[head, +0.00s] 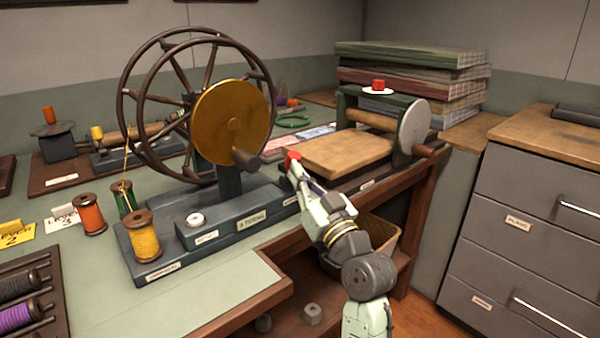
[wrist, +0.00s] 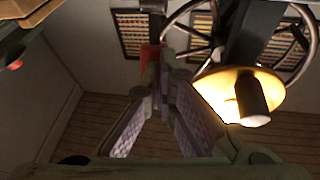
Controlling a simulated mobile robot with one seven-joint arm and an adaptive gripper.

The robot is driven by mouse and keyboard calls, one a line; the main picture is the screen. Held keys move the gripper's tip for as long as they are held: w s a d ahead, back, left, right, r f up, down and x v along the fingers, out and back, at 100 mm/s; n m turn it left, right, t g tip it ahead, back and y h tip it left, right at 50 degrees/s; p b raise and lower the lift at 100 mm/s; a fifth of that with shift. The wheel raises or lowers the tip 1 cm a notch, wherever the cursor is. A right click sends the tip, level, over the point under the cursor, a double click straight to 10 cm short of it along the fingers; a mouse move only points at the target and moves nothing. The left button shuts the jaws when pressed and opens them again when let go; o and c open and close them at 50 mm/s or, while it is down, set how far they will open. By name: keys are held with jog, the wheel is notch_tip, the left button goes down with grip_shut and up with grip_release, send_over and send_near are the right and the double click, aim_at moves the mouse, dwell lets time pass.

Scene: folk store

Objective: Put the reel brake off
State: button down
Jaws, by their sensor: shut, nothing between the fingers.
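The reel (head: 150,125) is a large dark spoked wheel with a brass disc (head: 232,122) and a dark crank handle (head: 247,160), standing on a blue-grey base (head: 255,222). A small red tip (head: 292,156), possibly the brake lever's end, shows at the base's right end. My gripper (head: 297,172) is right by it, with fingers shut and nothing between them. In the wrist view the red piece (wrist: 150,56) is just beyond my fingertips (wrist: 162,75); I cannot tell whether they touch. The brass disc shows there on the right. The brake's lower part is hidden.
Spools of yellow thread (head: 142,238) and orange thread (head: 88,215) stand at the left. A white knob (head: 195,219) sits on a block in front of the reel. A press with a wooden bed (head: 345,152) stands right behind my gripper. Grey drawers (head: 520,210) are at the right.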

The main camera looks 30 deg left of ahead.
aim_at(290, 158)
jog(key=shift+r+p, duration=0.3)
jog(key=shift+p, duration=0.05)
jog(key=r+h+p, duration=0.1)
jog(key=p, duration=0.2)
jog(key=a+r+g+h+p, duration=0.1)
jog(key=p, duration=0.2)
jog(key=shift+w+a+r+n+g, duration=0.1)
jog(key=shift+w+r+n+g, duration=0.1)
jog(key=shift+n+g, duration=0.1)
jog(key=h+p, duration=0.1)
jog(key=a+g+h+p, duration=0.1)
jog(key=p, duration=0.1)
jog(key=shift+w+r, duration=0.15)
jog(key=shift+w+a+f, duration=0.1)
jog(key=shift+a+f, duration=0.1)
jog(key=shift+a, duration=0.2)
jog(key=shift+w+a+r, duration=0.1)
jog(key=shift+w+a, duration=0.05)
jog(key=shift+a, duration=0.25)
jog(key=shift+w+a+r, duration=0.1)
jog(key=shift+w+a, duration=0.05)
jog(key=shift+a, duration=0.25)
jog(key=shift+a+p, duration=0.1)
jog(key=shift+p, duration=0.2)
